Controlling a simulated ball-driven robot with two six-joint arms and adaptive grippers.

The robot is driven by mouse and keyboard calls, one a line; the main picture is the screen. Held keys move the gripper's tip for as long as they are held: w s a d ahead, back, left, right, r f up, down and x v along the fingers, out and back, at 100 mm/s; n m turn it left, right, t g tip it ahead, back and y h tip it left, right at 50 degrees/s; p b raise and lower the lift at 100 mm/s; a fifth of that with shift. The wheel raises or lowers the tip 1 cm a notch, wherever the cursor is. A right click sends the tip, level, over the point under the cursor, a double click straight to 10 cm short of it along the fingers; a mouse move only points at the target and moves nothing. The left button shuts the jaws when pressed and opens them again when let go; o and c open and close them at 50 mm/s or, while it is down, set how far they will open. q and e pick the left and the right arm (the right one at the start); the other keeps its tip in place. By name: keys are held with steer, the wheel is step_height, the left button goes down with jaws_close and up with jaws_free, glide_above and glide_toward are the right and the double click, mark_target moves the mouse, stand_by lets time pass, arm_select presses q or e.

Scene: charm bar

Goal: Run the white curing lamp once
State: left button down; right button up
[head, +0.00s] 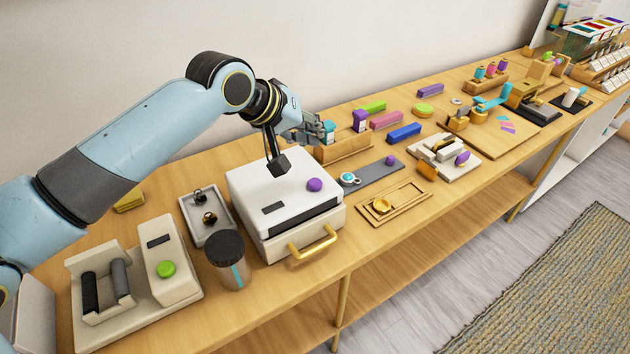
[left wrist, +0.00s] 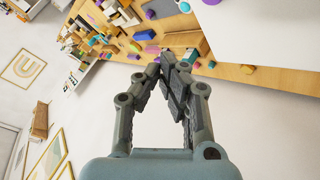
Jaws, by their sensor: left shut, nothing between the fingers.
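The white curing lamp (head: 262,187) is a boxy white unit on the wooden counter. A purple button (head: 314,185) sits on its top near the right side, with a small dark display (head: 272,208) near the front left edge. A gold handle (head: 313,241) is on its front, below a dark band. My left gripper (head: 326,131) is above and behind the lamp's far right corner, apart from the button. Its fingers are shut and empty; they also show together in the left wrist view (left wrist: 165,68). My right gripper is not in view.
Left of the lamp are a metal tray (head: 187,208), a dark-lidded cup (head: 229,262) and a beige device with a green button (head: 166,269). To the right are a grey strip (head: 375,174), a wooden tray (head: 407,205) and several colored blocks. The wall is close behind.

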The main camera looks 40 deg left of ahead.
arm_select(q)
steer(key=b, duration=0.6)
glide_above(312, 180)
step_height(312, 180, down, 6)
steer(key=shift+f, duration=0.15)
steer(key=shift+f+b, duration=0.35)
steer(key=shift+f, duration=0.4)
steer(key=shift+f, duration=0.1)
steer(key=shift+f, duration=0.3)
steer(key=shift+f, duration=0.2)
stand_by(0.6)
